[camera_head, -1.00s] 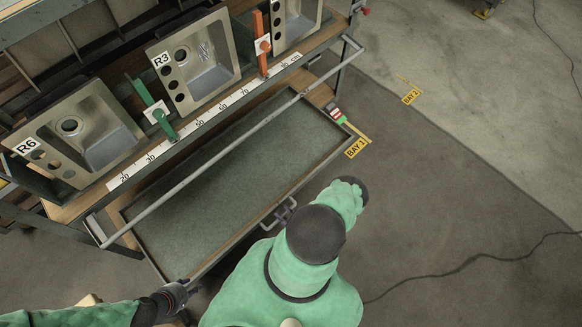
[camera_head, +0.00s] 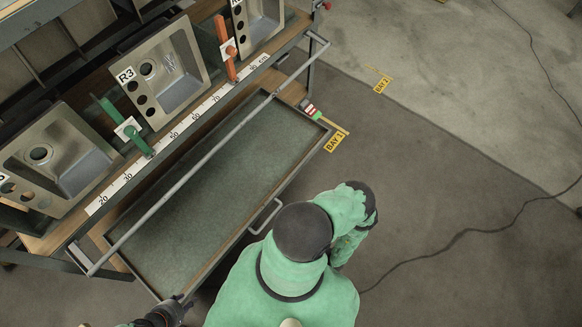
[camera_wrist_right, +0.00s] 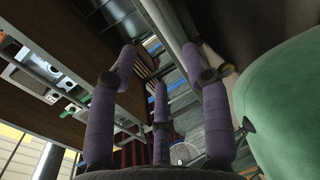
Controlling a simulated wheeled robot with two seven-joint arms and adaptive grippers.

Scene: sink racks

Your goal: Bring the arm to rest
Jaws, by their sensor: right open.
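My left gripper (camera_head: 172,309) is dark and shows at the bottom edge of the head view, by the near corner of the drawer-like tray. Most of it is cut off, and its fingers cannot be made out. My right arm (camera_head: 345,212), green with dark joints, is folded close to my body, right of the tray; its gripper is hidden in the head view. In the right wrist view my right gripper (camera_wrist_right: 160,75) has its purple-grey fingers spread apart, with nothing between them. My green body fills the right side of that view.
A rack holds steel sinks (camera_head: 165,72), a white ruler strip (camera_head: 160,147), a green clamp (camera_head: 133,130) and an orange clamp (camera_head: 226,47). Below, the long tray (camera_head: 200,190) has a rail (camera_head: 190,178) above it. Open floor with a cable (camera_head: 460,236) lies right.

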